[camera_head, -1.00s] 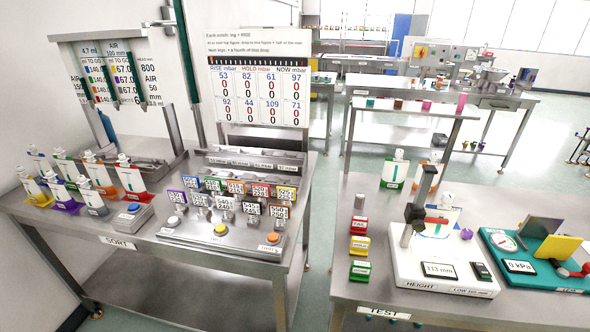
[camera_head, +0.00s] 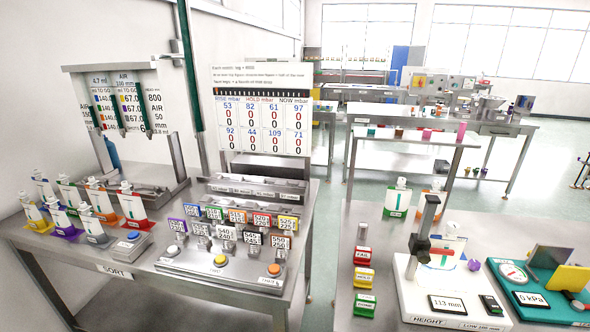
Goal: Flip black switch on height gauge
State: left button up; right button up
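The height gauge (camera_head: 408,287) stands on the right-hand table. It has a white base, an upright grey post (camera_head: 426,225) with a dark top, and a red slider with a dark knob. Its display (camera_head: 447,305) reads 113 mm. A small black switch (camera_head: 491,304) with a green mark sits on the base, right of the display. The label "HEIGHT" is on the front of the base, with a smaller label beside it. Which way the switch is set is too small to tell. Neither of my grippers shows in this view.
A teal gauge unit (camera_head: 522,296) reading 0 kPa stands close to the right of the height gauge. Several small labelled blocks, such as the red one (camera_head: 362,256), stand to its left. Two pouches (camera_head: 398,198) stand behind. The sorting table (camera_head: 130,258) is at left.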

aim_at(492, 302)
jog(key=z, duration=1.3)
